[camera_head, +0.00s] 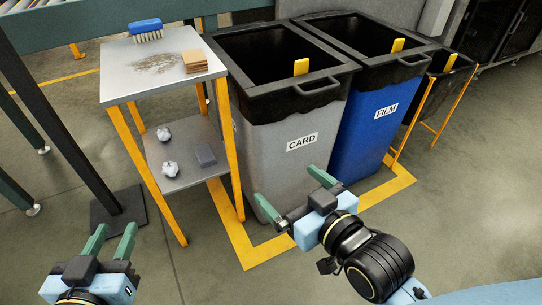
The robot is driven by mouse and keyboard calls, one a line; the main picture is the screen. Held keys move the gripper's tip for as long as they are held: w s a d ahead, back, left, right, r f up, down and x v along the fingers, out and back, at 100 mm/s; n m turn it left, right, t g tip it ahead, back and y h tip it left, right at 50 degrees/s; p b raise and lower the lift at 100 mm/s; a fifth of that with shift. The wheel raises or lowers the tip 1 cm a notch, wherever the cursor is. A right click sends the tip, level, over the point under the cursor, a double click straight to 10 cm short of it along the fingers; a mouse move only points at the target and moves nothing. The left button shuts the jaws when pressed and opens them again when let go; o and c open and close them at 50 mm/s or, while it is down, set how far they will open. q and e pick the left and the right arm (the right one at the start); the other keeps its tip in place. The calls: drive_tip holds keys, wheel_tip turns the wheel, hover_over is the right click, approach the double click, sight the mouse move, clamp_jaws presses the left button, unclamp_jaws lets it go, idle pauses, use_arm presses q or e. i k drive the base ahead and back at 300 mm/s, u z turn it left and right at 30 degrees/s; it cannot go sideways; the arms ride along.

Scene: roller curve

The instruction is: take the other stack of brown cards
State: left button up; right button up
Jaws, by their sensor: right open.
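One stack of brown cards (194,61) lies on the right side of the small stand's grey top (130,85). No second stack of brown cards shows. My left gripper (116,228) is at the lower left, in front of the stand and well short of the cards. Its green fingers are apart with nothing between them. My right gripper (286,183) is in front of the grey CARD bin (280,145), to the right of the stand and lower in the picture than the cards. Its fingers are wide apart and empty.
A blue brush (146,27) and brown debris (155,63) share the stand's top. A blue FILM bin (363,130) stands right of the CARD bin. A dark post (60,130) rises at left.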

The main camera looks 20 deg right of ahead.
sight(195, 60)
drive_tip(key=z, duration=0.55)
drive_tip(key=k, duration=0.25)
drive_tip(key=u, duration=1.7)
drive_tip(key=i, duration=0.8)
drive_tip(key=z, duration=0.5)
drive_tip(key=i, duration=0.6)
drive_tip(key=z, duration=0.55)
